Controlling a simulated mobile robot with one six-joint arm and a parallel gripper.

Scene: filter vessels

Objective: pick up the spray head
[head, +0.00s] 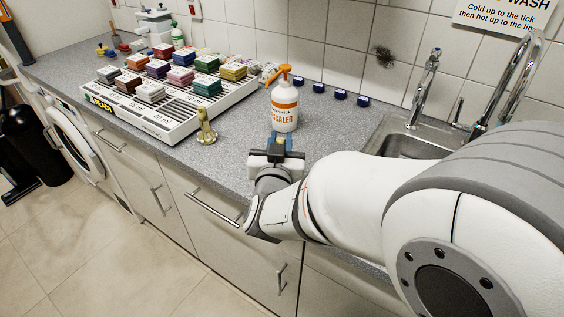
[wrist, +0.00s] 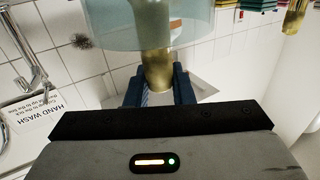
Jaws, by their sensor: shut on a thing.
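My gripper (head: 277,144) is shut on a brass stem with a wide, clear blue part beyond it, which I take to be the spray head (wrist: 156,68). In the wrist view the stem sits between the two dark blue fingers (wrist: 159,90), and the blue part crosses the top. In the head view the held piece is small and partly hidden by the gripper, just in front of a white bottle (head: 285,112) with an orange trigger top. I cannot tell from these views whether the held piece touches the counter.
A brass fitting (head: 206,128) stands on the grey counter left of my gripper. A white rack (head: 170,128) with several coloured blocks lies behind it. Several blue caps (head: 340,94) line the tiled wall. The sink (head: 385,147) and taps are to the right.

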